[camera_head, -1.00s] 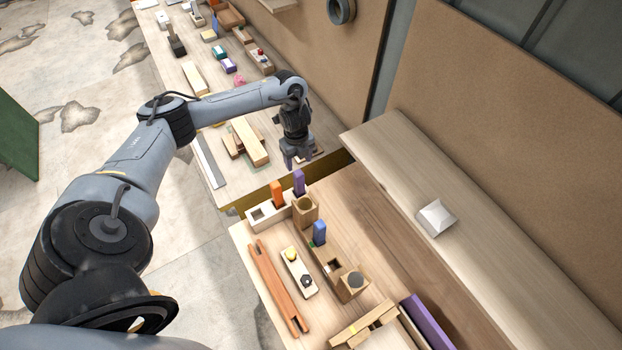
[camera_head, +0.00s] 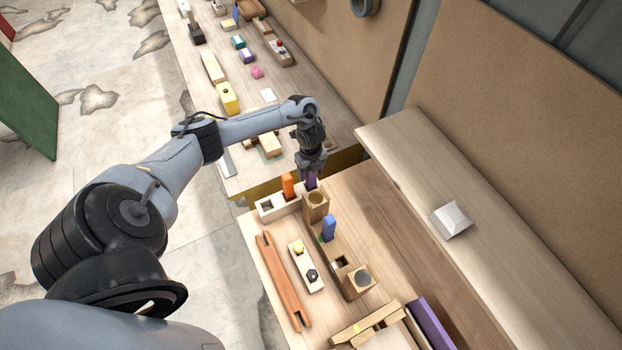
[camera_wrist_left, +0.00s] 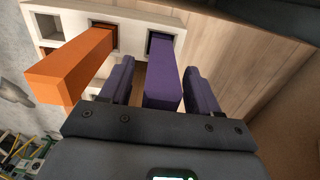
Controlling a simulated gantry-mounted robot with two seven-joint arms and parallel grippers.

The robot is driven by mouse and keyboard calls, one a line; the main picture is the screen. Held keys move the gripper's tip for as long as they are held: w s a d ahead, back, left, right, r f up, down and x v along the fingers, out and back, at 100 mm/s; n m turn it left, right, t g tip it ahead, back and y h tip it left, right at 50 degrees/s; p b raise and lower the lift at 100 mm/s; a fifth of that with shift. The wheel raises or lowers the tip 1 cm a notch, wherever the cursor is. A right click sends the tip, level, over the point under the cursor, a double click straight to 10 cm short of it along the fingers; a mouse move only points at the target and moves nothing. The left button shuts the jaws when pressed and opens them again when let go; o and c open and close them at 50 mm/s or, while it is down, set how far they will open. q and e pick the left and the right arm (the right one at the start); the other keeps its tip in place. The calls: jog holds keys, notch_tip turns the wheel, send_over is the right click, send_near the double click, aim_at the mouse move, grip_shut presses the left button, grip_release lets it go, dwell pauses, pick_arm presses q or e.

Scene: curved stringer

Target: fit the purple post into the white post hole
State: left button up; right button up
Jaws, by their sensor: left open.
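The purple post (camera_head: 312,181) stands upright at the right end of a white block with square holes (camera_head: 269,206). In the left wrist view the purple post (camera_wrist_left: 163,75) has its far end at a dark square hole of the white block (camera_wrist_left: 133,38). My left gripper (camera_head: 310,172) is over the purple post, its open fingers on both sides of it with gaps. The fingers also show in the left wrist view (camera_wrist_left: 160,88). An empty square hole (camera_wrist_left: 47,26) is at the block's left end. My right gripper is not in view.
An orange post (camera_head: 288,185) stands in the white block beside the purple one, close to my left gripper. A wooden block with a round hole (camera_head: 316,206) and a blue post (camera_head: 328,229) are in front. Bare tabletop (camera_head: 385,225) lies to the right.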

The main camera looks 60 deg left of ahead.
pick_arm(q)
jog(key=shift+f, duration=0.3)
jog(key=shift+c, duration=0.3)
grip_shut()
